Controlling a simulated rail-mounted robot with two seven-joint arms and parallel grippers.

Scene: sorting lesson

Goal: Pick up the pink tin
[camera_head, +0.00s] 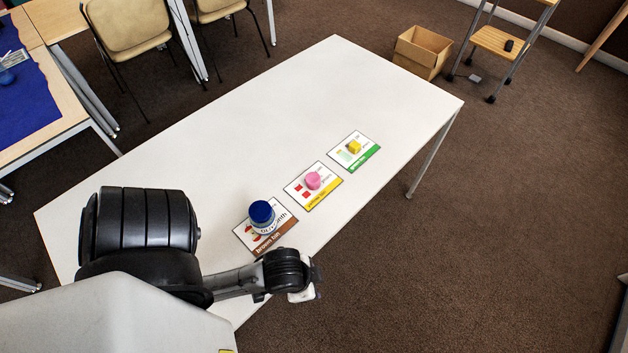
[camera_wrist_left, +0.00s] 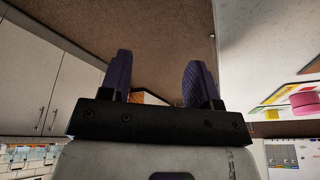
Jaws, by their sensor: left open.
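The pink tin (camera_head: 312,180) is a small round tin on the card with a yellow strip (camera_head: 318,201), the middle of three cards on the white table. It also shows at the right edge of the left wrist view (camera_wrist_left: 304,103), partly cut off. My left gripper (camera_head: 307,286) is by the table's near edge, in front of the brown-strip card and apart from the pink tin. In the left wrist view my left gripper (camera_wrist_left: 160,75) has its fingers spread, with nothing held between them. My right gripper is out of view.
A blue-lidded tin (camera_head: 262,212) stands on the brown-strip card, between my arm and the pink tin. A yellow block (camera_head: 354,147) is on the green-strip card (camera_head: 364,158). The far part of the white table (camera_head: 300,85) is clear. A cardboard box (camera_head: 422,52) sits on the floor.

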